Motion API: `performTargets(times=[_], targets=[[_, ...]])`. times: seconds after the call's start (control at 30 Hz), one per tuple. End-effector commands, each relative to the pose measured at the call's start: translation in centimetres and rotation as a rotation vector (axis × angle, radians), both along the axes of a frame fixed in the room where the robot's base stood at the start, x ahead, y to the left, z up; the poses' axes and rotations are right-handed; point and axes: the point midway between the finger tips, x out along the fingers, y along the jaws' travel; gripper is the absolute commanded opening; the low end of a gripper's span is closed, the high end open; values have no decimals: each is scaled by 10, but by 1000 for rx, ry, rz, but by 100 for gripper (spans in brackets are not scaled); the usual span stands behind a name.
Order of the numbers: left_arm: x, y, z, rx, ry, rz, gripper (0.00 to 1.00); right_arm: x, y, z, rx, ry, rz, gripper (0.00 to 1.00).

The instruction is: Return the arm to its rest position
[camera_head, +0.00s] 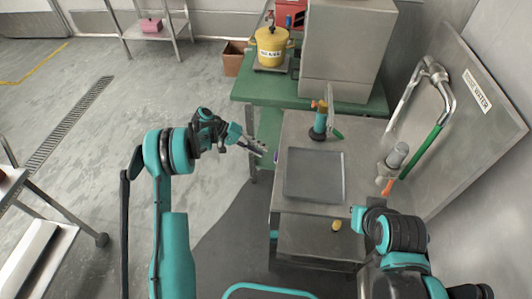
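My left arm comes up from the bottom left, teal and black. Its gripper (256,147) is held over the grey floor, left of the metal table, with its slim grey fingers pointing right. The fingers look parted, with nothing seen between them. My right arm comes in at the bottom right, and its gripper end (360,215) is over the right front part of the metal table (300,225). The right fingers are too small and too hidden to tell their state.
A flat grey tray (314,176) lies on the metal table. A teal and orange tool (320,120) stands behind it. A yellow pot (271,46) and a large metal box (345,50) stand on the green table (245,88). A tap with a green pipe (428,150) is at right.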

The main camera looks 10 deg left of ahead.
Motion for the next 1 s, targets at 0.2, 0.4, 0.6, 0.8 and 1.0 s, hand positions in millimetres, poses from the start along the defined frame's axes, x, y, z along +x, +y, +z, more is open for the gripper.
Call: performTargets(times=[0.2,0.4,0.6,0.8,1.0], targets=[[0,1,1,0,0,0,26,0,0,0,0,0,0,0],[0,1,1,0,0,0,26,0,0,0,0,0,0,0],[-1,0,9,14,-2,7,26,0,0,0,0,0,0,0],[-12,-7,62,127,-24,57,26,0,0,0,0,0,0,0],[-47,-9,123,292,-73,126,26,0,0,0,0,0,0,0]])
